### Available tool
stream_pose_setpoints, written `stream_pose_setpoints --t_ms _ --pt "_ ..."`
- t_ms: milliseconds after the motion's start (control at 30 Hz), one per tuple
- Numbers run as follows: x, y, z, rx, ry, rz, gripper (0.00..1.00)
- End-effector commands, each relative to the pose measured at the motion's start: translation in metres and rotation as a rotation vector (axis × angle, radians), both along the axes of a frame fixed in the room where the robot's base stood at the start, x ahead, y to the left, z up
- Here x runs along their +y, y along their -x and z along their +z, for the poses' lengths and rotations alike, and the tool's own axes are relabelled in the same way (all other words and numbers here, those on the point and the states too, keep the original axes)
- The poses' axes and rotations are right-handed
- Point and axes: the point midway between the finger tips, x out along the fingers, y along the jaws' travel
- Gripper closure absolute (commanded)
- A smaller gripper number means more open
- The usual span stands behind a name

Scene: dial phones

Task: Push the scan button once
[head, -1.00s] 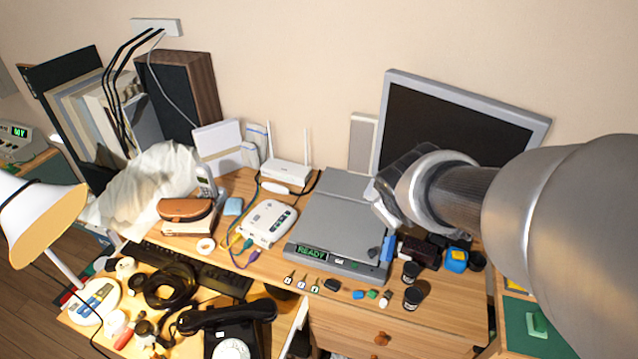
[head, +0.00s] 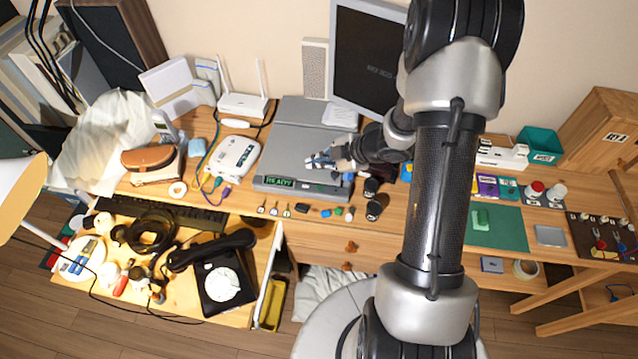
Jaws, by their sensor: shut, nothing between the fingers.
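A grey flatbed scanner (head: 285,150) stands on the wooden desk, its lid closed. Its front panel carries a green READY display (head: 280,181) at the left. Small light marks, perhaps buttons, lie on the panel right of the display; I cannot make out which one is the scan button. My gripper (head: 309,161) is shut and empty, its fingers pointing left over the scanner near the front of the lid. Whether it touches the scanner I cannot tell. The gripper and wrist hide part of the scanner's right side.
A white router (head: 244,104) and a white device with cables (head: 234,157) stand left of the scanner. Keys and small coloured pieces (head: 325,212) lie along the desk edge in front. Dark jars (head: 373,210) stand front right. A monitor (head: 366,60) stands behind.

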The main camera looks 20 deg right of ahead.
Motion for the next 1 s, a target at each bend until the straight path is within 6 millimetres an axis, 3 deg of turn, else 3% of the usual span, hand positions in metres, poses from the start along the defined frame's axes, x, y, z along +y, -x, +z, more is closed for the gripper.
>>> stream_pose_setpoints --t_ms 267,467,1000 --pt "0.0 0.0 -0.001 0.0 0.001 -0.002 1.0" --pt "0.0 0.0 -0.013 0.001 0.001 -0.003 1.0" --pt "0.0 0.0 -0.081 0.001 0.001 -0.004 1.0"
